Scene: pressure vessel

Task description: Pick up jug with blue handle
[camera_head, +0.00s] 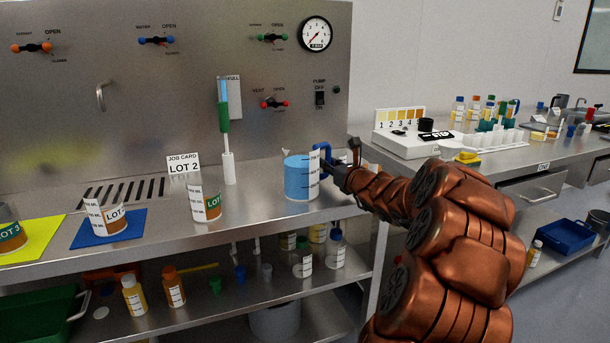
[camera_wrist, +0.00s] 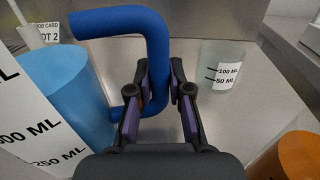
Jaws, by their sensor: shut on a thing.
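The jug (camera_head: 298,180) is a light blue cylinder with a white graduated strip and a dark blue handle (camera_head: 322,158). It stands on the steel bench near its right end. In the wrist view the jug body (camera_wrist: 62,95) is at the left, and its blue handle (camera_wrist: 157,50) loops to the right. My gripper (camera_wrist: 157,100) has its purple-padded fingers on either side of the handle's vertical bar, shut on it. In the head view my gripper (camera_head: 340,172) reaches the handle from the right, and its fingertips are partly hidden.
A clear beaker (camera_wrist: 222,68) stands just beyond my gripper. An orange-topped object (camera_wrist: 298,155) is at the lower right of the wrist view. The LOT 2 job card (camera_head: 183,165), a white-and-orange labelled container (camera_head: 206,203) and a green-and-blue upright tube (camera_head: 224,115) stand left of the jug.

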